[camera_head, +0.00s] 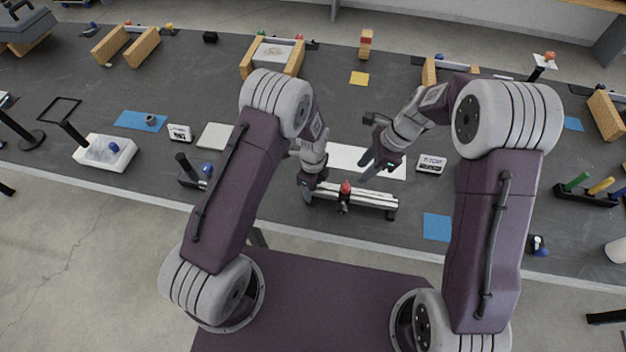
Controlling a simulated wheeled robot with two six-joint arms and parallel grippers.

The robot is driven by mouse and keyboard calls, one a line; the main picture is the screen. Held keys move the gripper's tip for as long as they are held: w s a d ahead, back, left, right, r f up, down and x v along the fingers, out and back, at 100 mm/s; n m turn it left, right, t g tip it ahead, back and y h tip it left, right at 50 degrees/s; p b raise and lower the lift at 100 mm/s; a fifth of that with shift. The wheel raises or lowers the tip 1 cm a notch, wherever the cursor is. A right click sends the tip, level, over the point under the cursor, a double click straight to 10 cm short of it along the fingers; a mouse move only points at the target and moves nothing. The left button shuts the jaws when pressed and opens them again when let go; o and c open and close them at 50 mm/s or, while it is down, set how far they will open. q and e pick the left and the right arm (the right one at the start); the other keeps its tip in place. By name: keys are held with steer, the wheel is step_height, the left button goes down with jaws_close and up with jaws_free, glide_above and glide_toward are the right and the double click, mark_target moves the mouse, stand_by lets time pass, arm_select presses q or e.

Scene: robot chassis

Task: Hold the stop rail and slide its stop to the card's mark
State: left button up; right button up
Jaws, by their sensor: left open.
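The stop rail (372,199) is a long pale bar on dark end feet, near the front edge of the table. Its stop (345,189) has a red top and a dark lower part, and stands left of the rail's middle. A small white card (431,163) with dark marks stands behind the rail to the right; its marks are too small to read. My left gripper (307,194) is open at the rail's left end; whether it touches the rail is unclear. My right gripper (372,172) is above and behind the rail, right of the stop, apart from it; its finger gap is unclear.
A white sheet (343,156) lies behind the rail, partly hidden by my grippers. Another marked card (180,132) stands further left. A blue mat (437,227) lies right of the rail. A dark holder with a blue knob (207,169) stands left. Wooden-sided fixtures line the back.

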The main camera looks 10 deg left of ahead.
arm_select(q)
steer(key=shift+f, duration=0.1)
jaws_close()
stand_by(2.2)
